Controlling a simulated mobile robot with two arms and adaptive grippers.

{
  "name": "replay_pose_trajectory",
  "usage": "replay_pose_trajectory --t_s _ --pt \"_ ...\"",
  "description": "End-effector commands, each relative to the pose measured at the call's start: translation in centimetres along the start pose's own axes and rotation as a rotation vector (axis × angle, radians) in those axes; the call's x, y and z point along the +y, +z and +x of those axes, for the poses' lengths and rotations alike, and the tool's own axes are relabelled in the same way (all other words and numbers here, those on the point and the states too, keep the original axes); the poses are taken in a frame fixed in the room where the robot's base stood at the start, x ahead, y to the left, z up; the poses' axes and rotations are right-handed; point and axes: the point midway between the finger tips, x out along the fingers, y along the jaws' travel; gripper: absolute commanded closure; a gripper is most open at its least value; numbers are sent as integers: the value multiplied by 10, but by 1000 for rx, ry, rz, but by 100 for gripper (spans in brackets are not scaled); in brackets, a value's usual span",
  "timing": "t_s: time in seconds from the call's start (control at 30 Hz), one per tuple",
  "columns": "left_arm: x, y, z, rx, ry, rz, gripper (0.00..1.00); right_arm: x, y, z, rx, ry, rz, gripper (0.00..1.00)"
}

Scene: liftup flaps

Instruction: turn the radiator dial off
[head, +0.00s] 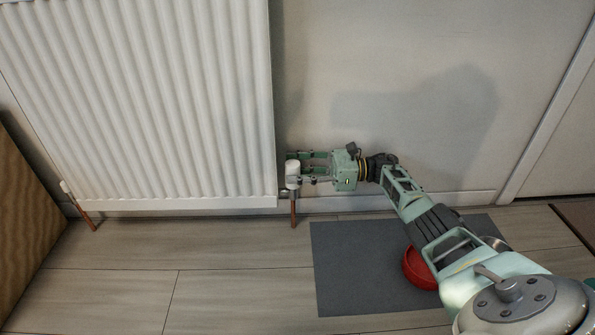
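The radiator dial (292,168) is a small white cap on a metal valve above a copper pipe, at the lower right corner of the white radiator (150,100). My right gripper (301,168) reaches in from the right, low by the wall, with its green fingers pointing left at the dial. The fingertips are at the dial, partly behind or beside it. A gap shows between the fingers. I cannot tell whether they touch or grip the dial. My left gripper is not in view.
A grey mat (350,270) lies on the wood floor, with a red bowl (418,268) on it partly hidden by my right arm. A second valve (66,187) with a copper pipe is at the radiator's lower left. A wooden panel (25,200) stands at the left edge.

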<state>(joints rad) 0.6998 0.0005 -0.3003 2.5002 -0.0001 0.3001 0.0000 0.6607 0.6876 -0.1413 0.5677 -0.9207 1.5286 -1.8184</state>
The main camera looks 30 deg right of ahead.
Motion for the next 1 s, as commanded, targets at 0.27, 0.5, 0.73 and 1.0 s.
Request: replay_pose_trajectory --t_s 0.27,0.5,0.73,1.0 --pt "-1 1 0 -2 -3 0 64 -1 0 -10 1 -2 0 60" --pt "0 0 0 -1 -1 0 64 -1 1 -53 0 -4 1 60" --pt "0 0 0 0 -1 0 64 -1 0 -70 1 -2 0 60" --pt "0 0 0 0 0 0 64 0 0 -75 0 0 0 60"
